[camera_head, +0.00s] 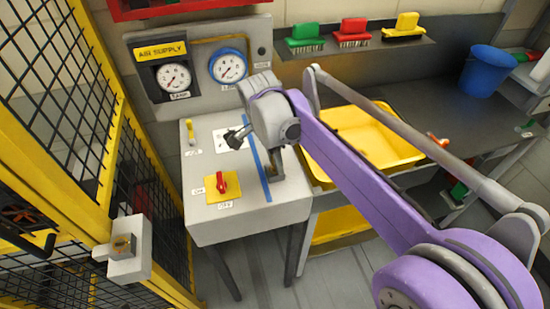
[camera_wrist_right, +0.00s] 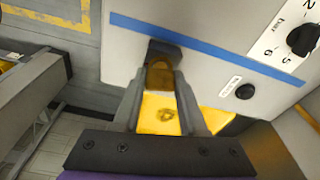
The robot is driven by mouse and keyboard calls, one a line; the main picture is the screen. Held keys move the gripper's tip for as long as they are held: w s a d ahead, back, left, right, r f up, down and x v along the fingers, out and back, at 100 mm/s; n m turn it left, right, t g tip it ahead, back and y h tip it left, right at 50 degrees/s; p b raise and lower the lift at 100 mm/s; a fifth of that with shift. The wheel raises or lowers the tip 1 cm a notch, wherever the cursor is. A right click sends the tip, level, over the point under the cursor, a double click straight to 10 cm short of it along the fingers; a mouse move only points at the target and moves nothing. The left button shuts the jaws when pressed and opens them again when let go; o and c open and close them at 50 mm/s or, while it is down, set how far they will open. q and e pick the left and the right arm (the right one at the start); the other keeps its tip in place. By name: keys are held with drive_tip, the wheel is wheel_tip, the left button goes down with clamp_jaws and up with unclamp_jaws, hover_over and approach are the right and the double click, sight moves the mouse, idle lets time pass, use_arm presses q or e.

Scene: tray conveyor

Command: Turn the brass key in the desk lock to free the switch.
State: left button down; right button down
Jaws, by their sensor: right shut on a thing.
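In the right wrist view, the brass key (camera_wrist_right: 158,76) sits between the fingertips of my right gripper (camera_wrist_right: 159,90), at a dark lock housing (camera_wrist_right: 164,51) on the pale desk panel (camera_wrist_right: 190,62). The gripper is shut on the key, and the fingers hide part of it. In the head view, my right gripper (camera_head: 277,172) points down at the desk's right side, beyond the blue strip; key and lock are hidden there. The red switch (camera_head: 222,182) stands on a yellow plate near the desk's front. My left gripper is not in view.
A blue strip (camera_head: 255,165) runs along the desk top. Two gauges (camera_head: 226,66) stand behind it. A yellow tray (camera_head: 345,130) lies to the right, partly behind my arm. Yellow mesh fencing (camera_head: 110,140) and a grey box (camera_head: 130,248) border the left.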

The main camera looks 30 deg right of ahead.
idle(0.3)
drive_tip(key=m, duration=0.3)
drive_tip(key=shift+g, duration=0.3)
drive_tip(key=shift+c, duration=1.8)
unclamp_jaws()
wheel_tip(320, 180, up, 11)
drive_tip(key=a+p, duration=0.1)
drive_tip(key=a, duration=0.1)
drive_tip(key=s+a+f+n+t, duration=0.1)
drive_tip(key=s+f+n, duration=0.1)
drive_tip(key=f+n, duration=0.1)
drive_tip(key=s+a+f+n+t, duration=0.1)
drive_tip(key=s+f+n, duration=0.2)
drive_tip(key=n, duration=0.2)
drive_tip(key=s+f+n+t+y, duration=0.1)
drive_tip(key=s+f+n, duration=0.2)
drive_tip(key=f, duration=0.1)
drive_tip(key=shift+a+f+n, duration=0.1)
drive_tip(key=shift+a+n, duration=0.3)
drive_tip(key=s+a+f+n+t, duration=0.2)
drive_tip(key=s+f+n+t, duration=0.1)
drive_tip(key=s+f+n, duration=0.4)
wheel_tip(320, 180, down, 3)
drive_tip(key=n, duration=0.2)
drive_tip(key=shift+s+r+n+y, duration=0.2)
drive_tip(key=shift+n+y, duration=0.1)
drive_tip(key=shift+y, duration=0.1)
